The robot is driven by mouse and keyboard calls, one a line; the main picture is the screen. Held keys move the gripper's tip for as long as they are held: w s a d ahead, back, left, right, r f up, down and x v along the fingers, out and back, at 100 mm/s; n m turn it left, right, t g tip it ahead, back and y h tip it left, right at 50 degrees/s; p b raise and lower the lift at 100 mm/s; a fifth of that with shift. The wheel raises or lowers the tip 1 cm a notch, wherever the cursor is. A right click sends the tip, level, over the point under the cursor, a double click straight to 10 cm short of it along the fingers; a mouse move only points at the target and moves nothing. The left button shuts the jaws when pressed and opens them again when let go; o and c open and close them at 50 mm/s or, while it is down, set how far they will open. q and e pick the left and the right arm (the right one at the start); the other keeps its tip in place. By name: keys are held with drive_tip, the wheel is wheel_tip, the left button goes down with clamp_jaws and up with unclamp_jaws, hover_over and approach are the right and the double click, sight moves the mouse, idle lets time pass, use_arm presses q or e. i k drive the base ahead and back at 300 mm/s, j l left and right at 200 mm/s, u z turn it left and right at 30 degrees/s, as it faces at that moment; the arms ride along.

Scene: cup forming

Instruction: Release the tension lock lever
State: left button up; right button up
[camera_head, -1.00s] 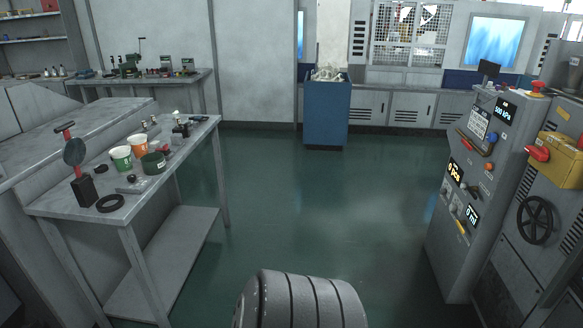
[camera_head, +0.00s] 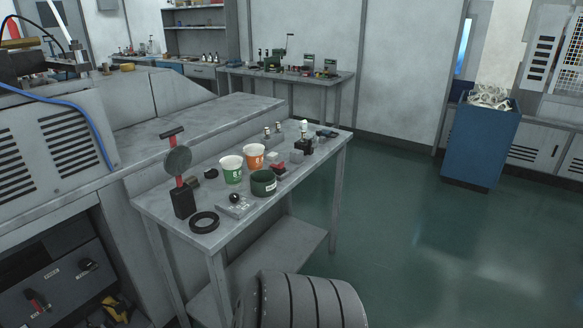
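I cannot tell for sure which part is the tension lock lever. A small red-handled lever (camera_head: 36,303) sits on a dark control panel (camera_head: 62,282) at the lower left, low on the grey machine. A black knob or switch (camera_head: 88,265) is beside it, with small labels that I cannot read. A black and yellow part (camera_head: 116,308) shows low at the right of that panel, partly cut off. Neither of my grippers is in view.
A grey workbench (camera_head: 170,212) holds a green cup (camera_head: 231,170), an orange cup (camera_head: 254,157), a dark green container (camera_head: 263,182) and a black ring (camera_head: 204,222). A blue bin (camera_head: 480,145) stands right. The green floor (camera_head: 400,240) between is clear.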

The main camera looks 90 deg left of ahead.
sight(36, 305)
drive_tip(key=k+j+u, duration=0.1)
drive_tip(key=j+u, duration=0.2)
drive_tip(key=u, duration=0.15)
drive_tip(key=j+u, duration=0.3)
drive_tip(key=u, duration=0.2)
drive_tip(key=j+u, duration=0.7)
drive_tip(key=u, duration=0.25)
drive_tip(key=i+j+u, duration=0.15)
drive_tip(key=j+u, duration=0.15)
drive_tip(key=u, duration=0.6)
drive_tip(key=j+u, duration=0.1)
drive_tip(key=u, duration=0.4)
drive_tip(key=i+u, duration=0.1)
drive_tip(key=u, duration=0.8)
drive_tip(key=i+u, duration=0.1)
drive_tip(key=u, duration=0.35)
